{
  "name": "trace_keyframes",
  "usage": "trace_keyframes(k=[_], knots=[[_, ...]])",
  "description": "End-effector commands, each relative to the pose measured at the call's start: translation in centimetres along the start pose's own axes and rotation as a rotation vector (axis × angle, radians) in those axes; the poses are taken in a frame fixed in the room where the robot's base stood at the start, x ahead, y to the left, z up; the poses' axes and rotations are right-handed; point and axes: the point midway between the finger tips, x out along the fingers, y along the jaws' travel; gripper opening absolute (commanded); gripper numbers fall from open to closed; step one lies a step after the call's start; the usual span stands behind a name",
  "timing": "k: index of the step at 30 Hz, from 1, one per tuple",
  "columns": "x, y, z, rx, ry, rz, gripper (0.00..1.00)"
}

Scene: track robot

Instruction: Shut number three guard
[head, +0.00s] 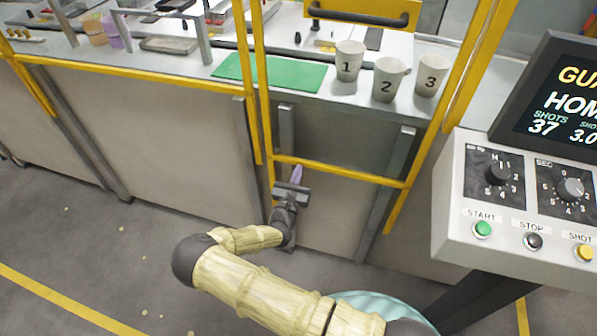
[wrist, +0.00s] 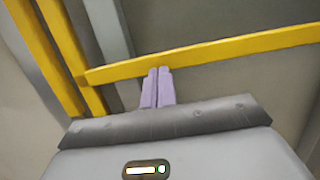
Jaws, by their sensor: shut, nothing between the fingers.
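A yellow guard frame (head: 340,172) stands in front of the counter, with upright posts on both sides and a low crossbar. A yellow plate with a black handle (head: 362,16) crosses it at the top edge of the head view, above the counter. No guard number shows, so I cannot tell whether this is number three. My gripper (head: 296,174) is low at the left end of the crossbar. In the wrist view its purple fingers (wrist: 158,88) are together and empty, their tips near the yellow crossbar (wrist: 200,54). I cannot tell whether they touch it.
Cups marked 1 (head: 347,67), 2 (head: 386,84) and 3 (head: 429,82) stand on the counter beside a green mat (head: 270,72). A control console (head: 510,205) with knobs, buttons and a screen (head: 563,100) stands at right. Floor at left is clear.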

Motion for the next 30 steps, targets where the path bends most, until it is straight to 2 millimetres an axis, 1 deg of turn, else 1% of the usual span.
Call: trace_keyframes(k=[1,14,24,30], knots=[[0.6,0.1,2.1,0.001,-0.005,0.001,0.0],[2.6,0.1,10.1,0.001,-0.005,0.0,0.0],[4.2,0.1,16.6,0.001,-0.006,0.001,0.0],[5.0,0.1,19.9,0.001,-0.005,0.001,0.0]])
